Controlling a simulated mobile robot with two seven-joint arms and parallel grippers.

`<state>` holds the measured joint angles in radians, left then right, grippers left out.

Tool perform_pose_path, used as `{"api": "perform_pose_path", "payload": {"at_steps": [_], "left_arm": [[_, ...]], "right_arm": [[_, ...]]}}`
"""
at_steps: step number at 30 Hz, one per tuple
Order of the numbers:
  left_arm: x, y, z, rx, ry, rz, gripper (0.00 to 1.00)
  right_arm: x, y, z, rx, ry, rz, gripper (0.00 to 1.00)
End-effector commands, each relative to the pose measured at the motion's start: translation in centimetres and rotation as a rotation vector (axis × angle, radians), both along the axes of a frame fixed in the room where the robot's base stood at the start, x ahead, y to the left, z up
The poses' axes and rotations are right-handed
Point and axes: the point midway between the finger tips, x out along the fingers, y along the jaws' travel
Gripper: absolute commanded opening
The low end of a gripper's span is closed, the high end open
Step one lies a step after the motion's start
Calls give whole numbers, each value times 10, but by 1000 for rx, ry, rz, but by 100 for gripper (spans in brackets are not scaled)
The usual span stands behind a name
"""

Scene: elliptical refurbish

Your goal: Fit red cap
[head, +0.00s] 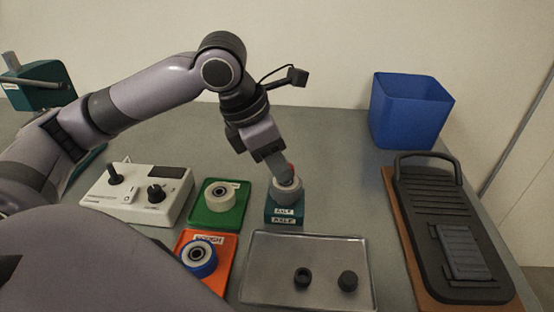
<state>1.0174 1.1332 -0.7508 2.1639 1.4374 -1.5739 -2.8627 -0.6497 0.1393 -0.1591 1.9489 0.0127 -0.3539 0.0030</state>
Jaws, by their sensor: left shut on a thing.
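The red cap (290,171) shows as a small red patch at the fingertips of my left gripper (282,174). The gripper is shut on it, and the fingers hide most of the cap. It is right over a pale grey wheel (287,192) on the teal block labelled AXLE (284,218). I cannot tell whether the cap touches the wheel or the axle. My right gripper is not in view.
A tray (325,255) with two dark round parts lies in front. A green pad (219,216) and an orange pad (217,268), each bearing a wheel, and a control box (130,203) lie left. A blue bin (408,110) and black board (448,220) stand right.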

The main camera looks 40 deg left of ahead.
Motion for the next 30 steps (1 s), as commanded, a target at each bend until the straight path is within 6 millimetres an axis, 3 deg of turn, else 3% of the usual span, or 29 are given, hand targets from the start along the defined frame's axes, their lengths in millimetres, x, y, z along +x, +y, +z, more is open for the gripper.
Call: {"api": "perform_pose_path", "payload": {"at_steps": [30], "left_arm": [[0,0,-11,0,0,0,1]], "right_arm": [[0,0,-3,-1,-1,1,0]]}}
